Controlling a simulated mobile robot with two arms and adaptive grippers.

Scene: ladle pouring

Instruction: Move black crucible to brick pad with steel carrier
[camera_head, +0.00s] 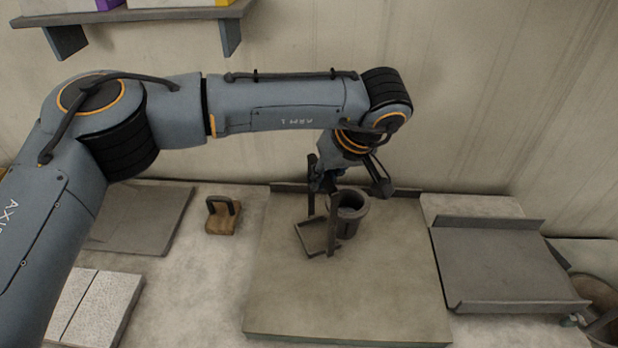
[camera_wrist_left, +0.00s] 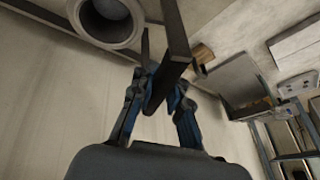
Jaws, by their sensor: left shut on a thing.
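The black crucible (camera_head: 350,212) stands upright on a large grey slab; its round open rim also shows in the left wrist view (camera_wrist_left: 104,20). The steel carrier (camera_head: 313,236) is a dark frame with an upright bar, just left of the crucible. I cannot tell whether they touch. My left gripper (camera_head: 323,184) is shut on the carrier's upper bar (camera_wrist_left: 176,36), above and left of the crucible. The fingertips are partly hidden in the head view. A pale speckled pad of bricks (camera_head: 96,308), likely the brick pad, lies at the lower left. My right gripper is not seen.
The large grey slab (camera_head: 380,300) has free room in front of the crucible. A small wooden block with a dark handle (camera_head: 222,218) stands left of it. A grey tray (camera_head: 500,265) is at the right, a dark plate (camera_head: 135,225) at the left, and a shelf above.

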